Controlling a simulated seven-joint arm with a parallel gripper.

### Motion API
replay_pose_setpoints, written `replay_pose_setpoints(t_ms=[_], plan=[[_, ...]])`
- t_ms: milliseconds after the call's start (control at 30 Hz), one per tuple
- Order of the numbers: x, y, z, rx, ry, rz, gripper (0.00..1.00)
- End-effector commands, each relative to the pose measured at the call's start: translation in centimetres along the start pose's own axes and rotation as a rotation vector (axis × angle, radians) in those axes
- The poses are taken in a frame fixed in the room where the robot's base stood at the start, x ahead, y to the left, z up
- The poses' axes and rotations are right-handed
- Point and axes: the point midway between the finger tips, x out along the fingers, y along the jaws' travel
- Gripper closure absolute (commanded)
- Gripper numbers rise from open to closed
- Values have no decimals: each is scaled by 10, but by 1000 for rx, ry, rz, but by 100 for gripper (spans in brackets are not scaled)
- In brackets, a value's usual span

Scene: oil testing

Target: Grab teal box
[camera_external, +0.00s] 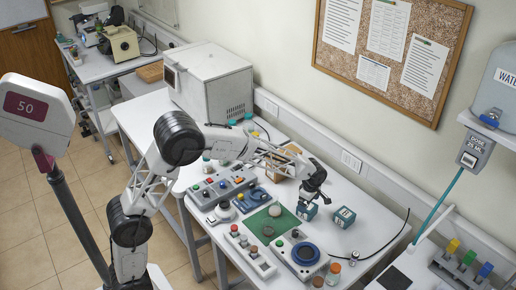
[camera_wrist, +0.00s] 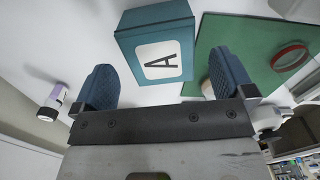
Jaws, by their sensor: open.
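Two small teal boxes with white labels stand on the white table in the external view: the left box (camera_external: 307,211) just below my gripper (camera_external: 313,197), and the right box (camera_external: 344,217) a short way to its right. In the wrist view, a teal box (camera_wrist: 129,45) with a letter A on its white label lies ahead of my gripper (camera_wrist: 163,72). It appears in line with the gap between the two dark blue fingers. The fingers are apart and empty. I cannot tell whether either finger touches the box. The second box does not show in the wrist view.
A green mat (camera_external: 257,234) lies left of the boxes; it also shows in the wrist view (camera_wrist: 250,35). Button panels (camera_external: 223,187) and a device with a blue ring (camera_external: 306,253) stand nearby. A dark cable (camera_external: 392,241) curves to the right. Bare table lies around the right box.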

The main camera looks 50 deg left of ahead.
Motion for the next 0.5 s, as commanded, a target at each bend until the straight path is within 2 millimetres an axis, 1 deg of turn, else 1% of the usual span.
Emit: replay_pose_setpoints(t_ms=[167, 500], plan=[[6, 0, -1, 0, 1, -1, 0], [42, 0, -3, 0, 0, -1, 0]])
